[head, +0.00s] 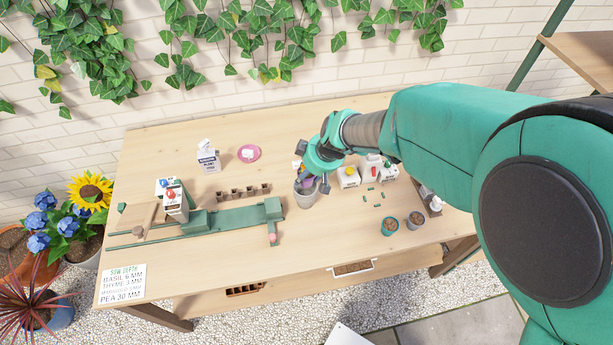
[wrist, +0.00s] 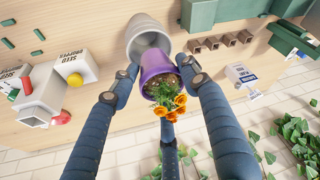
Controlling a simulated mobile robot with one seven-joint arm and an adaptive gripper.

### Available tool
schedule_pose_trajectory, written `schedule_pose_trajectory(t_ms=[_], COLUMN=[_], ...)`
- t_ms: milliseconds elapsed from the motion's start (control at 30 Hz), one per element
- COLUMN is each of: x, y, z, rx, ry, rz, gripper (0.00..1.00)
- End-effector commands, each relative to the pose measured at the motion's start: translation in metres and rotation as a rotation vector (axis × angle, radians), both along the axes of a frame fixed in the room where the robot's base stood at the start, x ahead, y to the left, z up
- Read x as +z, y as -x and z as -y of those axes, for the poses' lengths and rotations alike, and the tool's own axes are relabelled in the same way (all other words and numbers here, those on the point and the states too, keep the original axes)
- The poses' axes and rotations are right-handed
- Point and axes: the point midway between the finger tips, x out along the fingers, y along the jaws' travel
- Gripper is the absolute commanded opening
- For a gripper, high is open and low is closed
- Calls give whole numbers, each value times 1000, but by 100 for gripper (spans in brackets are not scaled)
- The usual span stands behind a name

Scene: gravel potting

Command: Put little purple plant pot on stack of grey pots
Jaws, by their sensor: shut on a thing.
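The little purple pot (wrist: 157,61) holds soil and a plant with orange flowers (wrist: 170,106). My gripper (wrist: 160,75) is shut on it, with fingers on both sides of the pot in the wrist view. The stack of grey pots (wrist: 147,36) lies right behind the purple pot in that view. In the head view, the grey pots (head: 304,198) stand on the bench below my gripper (head: 316,178), and a bit of purple shows at their top. My gripper hides most of the purple pot there. I cannot tell whether its base is inside the top grey pot.
White seed dropper boxes (head: 348,177) stand close right of the stack. Two small soil-filled pots (head: 390,227) are near the front edge. A green rail fixture (head: 235,218) and brown cell trays (head: 243,192) are to the left. A white plant-food box (head: 208,157) stands farther back.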

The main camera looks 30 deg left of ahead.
Motion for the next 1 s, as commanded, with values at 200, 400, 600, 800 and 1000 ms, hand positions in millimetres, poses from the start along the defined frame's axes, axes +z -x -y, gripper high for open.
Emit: schedule_pose_trajectory(t_ms=[200, 400, 600, 800, 1000], x=[-1, -1, -4, -24, -36], y=[-8, -9, -8, -8, -8], z=[-10, -10, -9, -9, -9], rx=[0, 0, 0, -1, 0], ry=[-1, -1, 0, -1, 0], rz=[1, 1, 0, 1, 0], gripper=[16, 16, 16, 16, 16])
